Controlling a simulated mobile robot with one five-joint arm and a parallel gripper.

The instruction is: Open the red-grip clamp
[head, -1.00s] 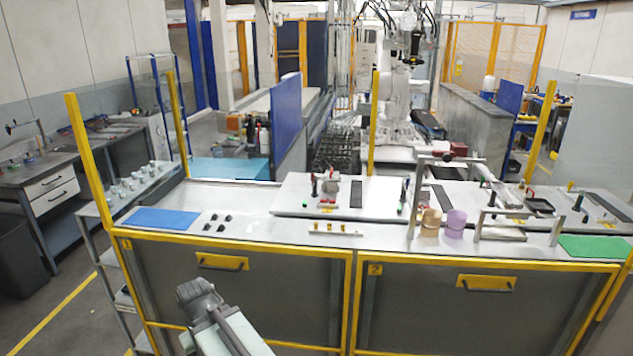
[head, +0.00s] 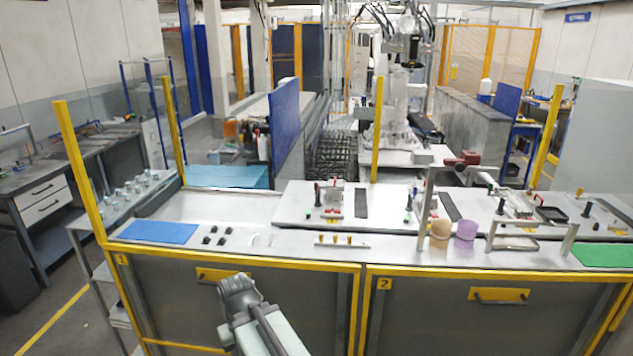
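Small toggle-type clamps stand on the white plates of the workbench. One grey clamp (head: 335,198) with small red parts is at the left station. Another small clamp (head: 410,204) stands at the plate's right end. A dark red block-like part (head: 467,158) sits on top of a grey frame at the right. At this size I cannot tell which clamp has the red grip, or whether it is open. My gripper (head: 238,286) is in front of the bench, low and left of centre, well apart from the clamps. Its fingers are too unclear to tell open from shut.
The bench's yellow front rail (head: 300,262) lies between my gripper and the clamps. Yellow posts (head: 377,130) rise at the back and ends. A blue mat (head: 158,232), tan cup (head: 440,230), purple cup (head: 465,231) and green mat (head: 605,254) lie along the front.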

